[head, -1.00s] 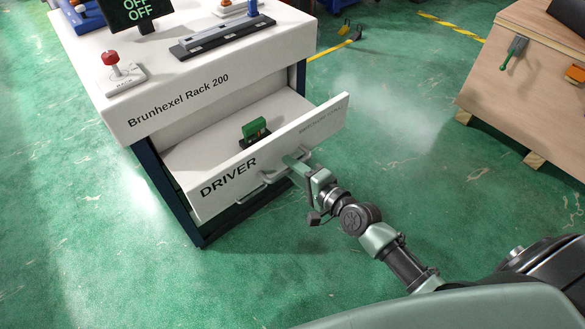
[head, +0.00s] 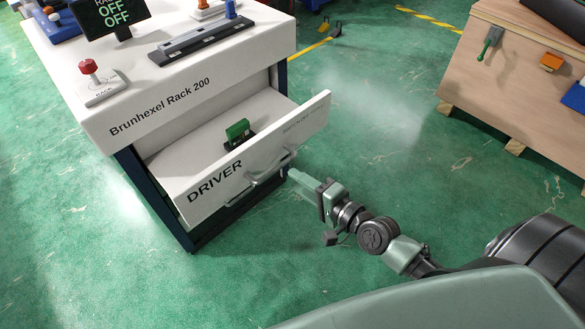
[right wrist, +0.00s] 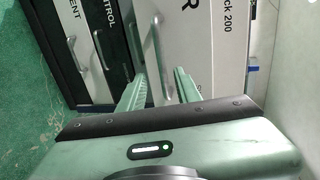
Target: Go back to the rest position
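My right gripper (head: 297,177) is in front of the open DRIVER drawer (head: 205,195), just off its handle (head: 268,170). In the right wrist view its two fingers (right wrist: 160,88) are spread apart with nothing between the tips; the handle (right wrist: 153,45) shows ahead of them, free of the fingers. The drawer is pulled out of the white rack (head: 180,100). A green block on a dark base (head: 238,130) is inside the drawer. My left gripper is not in view.
A red-knobbed joystick box (head: 95,80), a display reading OFF (head: 112,12) and a dark rail (head: 200,40) are on the rack top. A wooden crate (head: 500,85) stands at the right. Green floor is open between crate and rack.

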